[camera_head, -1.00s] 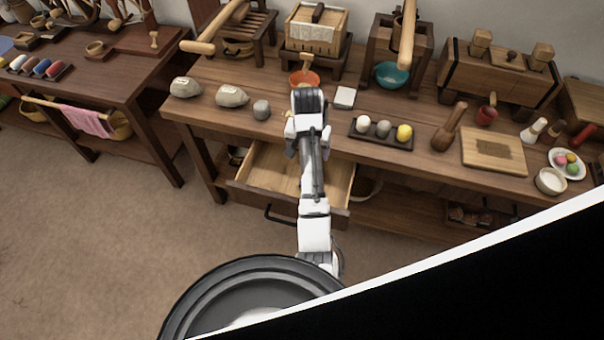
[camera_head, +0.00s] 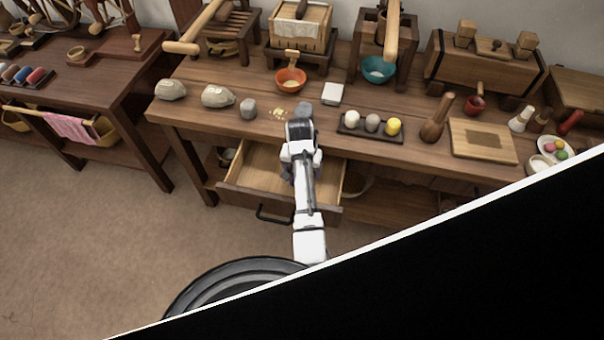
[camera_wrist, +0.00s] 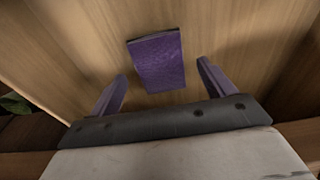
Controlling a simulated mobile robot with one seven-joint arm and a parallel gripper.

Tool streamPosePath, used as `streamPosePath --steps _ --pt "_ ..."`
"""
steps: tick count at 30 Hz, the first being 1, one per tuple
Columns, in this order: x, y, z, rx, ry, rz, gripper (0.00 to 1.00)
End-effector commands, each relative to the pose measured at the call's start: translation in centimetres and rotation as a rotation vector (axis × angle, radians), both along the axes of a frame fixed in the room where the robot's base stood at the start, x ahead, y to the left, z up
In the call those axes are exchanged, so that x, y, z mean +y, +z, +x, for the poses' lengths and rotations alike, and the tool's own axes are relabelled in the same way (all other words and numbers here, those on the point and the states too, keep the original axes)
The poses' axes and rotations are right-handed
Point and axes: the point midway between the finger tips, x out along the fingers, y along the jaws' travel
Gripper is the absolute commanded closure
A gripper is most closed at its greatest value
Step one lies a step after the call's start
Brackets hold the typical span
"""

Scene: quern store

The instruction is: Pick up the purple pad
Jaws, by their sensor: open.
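The purple pad (camera_wrist: 158,61) is a small flat rectangle lying on a light wooden surface in the wrist view, which looks like the floor of the open drawer (camera_head: 240,178). My gripper (camera_wrist: 160,82) is open, with one finger to each side of the pad's near end in the picture. The pad appears between and slightly beyond the fingertips, and nothing is held. I cannot tell the exact height gap. In the head view my arm reaches over the drawer and hides the gripper and the pad.
The wooden workbench (camera_head: 420,160) is crowded. An orange bowl (camera_head: 290,80), grey stones (camera_head: 248,108) and a tray with several balls (camera_head: 350,132) stand behind my arm. The pulled-out drawer has raised walls around the gripper. Open floor (camera_head: 100,240) lies at the left.

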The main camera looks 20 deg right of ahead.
Motion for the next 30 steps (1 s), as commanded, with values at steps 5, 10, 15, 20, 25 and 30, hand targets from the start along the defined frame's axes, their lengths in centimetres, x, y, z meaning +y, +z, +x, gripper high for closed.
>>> streamPosePath --steps 5,10,15,20,25,30 --pt "-0.1 -1.6 0.2 0.0 0.001 0.0 0.18" --pt "-0.1 -1.8 0.2 -0.001 0.001 -0.001 0.18" --pt "-0.1 -1.8 0.2 -0.001 0.001 -0.001 0.18" --pt "0.0 -1.9 0.2 -0.001 0.002 -0.001 0.18" --pt "-0.1 -2.1 0.2 -0.001 0.002 -0.001 0.18" --pt "-0.1 -2.2 0.2 -0.002 0.001 -0.001 0.18"
